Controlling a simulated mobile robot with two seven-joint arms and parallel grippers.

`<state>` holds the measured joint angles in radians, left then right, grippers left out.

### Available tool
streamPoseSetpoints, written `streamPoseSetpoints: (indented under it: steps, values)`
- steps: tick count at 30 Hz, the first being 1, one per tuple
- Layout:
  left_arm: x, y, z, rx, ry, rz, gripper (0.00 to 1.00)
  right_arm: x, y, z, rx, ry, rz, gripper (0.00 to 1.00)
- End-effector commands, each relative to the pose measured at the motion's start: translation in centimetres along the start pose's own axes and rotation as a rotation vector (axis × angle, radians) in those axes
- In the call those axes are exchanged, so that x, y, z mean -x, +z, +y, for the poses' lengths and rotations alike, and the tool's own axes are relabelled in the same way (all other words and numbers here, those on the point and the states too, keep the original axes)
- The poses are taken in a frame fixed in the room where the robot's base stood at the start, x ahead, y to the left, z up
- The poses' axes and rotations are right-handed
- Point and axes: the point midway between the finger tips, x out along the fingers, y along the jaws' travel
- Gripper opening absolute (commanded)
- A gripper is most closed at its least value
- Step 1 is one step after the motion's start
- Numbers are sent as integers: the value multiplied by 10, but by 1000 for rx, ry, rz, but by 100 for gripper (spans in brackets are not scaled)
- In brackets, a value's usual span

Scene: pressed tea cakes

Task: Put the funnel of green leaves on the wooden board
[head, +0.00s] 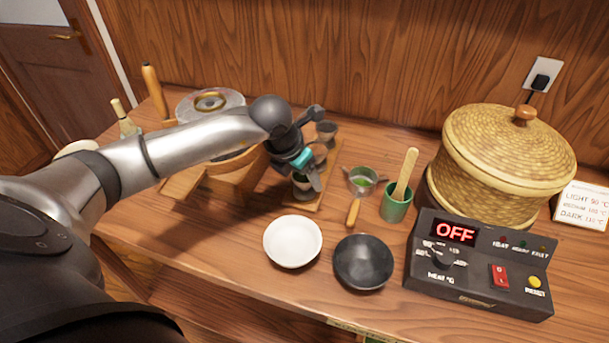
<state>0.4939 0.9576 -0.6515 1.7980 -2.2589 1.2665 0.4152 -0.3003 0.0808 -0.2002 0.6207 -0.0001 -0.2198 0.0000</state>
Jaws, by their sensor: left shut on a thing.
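My left gripper (309,177) reaches in from the left, pointing down, with its fingers shut around a small dark funnel (302,188) that shows green inside. The fingers hide part of the funnel, and I cannot tell whether its base touches what is below. A narrow light wooden board (328,185) runs beneath and beside the gripper. My right gripper is not in view.
A sieve (361,179) with a wooden handle and a green cup (395,206) stand to the right. A white bowl (293,241) and a black bowl (363,262) lie in front. A heater box (478,270) and woven steamer (505,158) fill the right side.

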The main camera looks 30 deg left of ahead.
Motion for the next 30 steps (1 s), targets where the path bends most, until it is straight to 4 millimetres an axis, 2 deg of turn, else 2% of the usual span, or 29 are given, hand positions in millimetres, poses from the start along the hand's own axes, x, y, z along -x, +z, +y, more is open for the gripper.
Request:
streamPoseSetpoints:
  steps: [8,9,16,26,30]
  values:
    - [-3,-1,0,0,0,-2,13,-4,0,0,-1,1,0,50]
    - [-2,0,0,0,0,-1,74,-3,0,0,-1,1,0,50]
    - [-2,0,0,0,0,-1,99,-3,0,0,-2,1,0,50]
    - [2,1,0,0,0,-1,99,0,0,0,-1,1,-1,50]
    - [19,2,1,-2,1,-4,99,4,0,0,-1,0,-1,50]
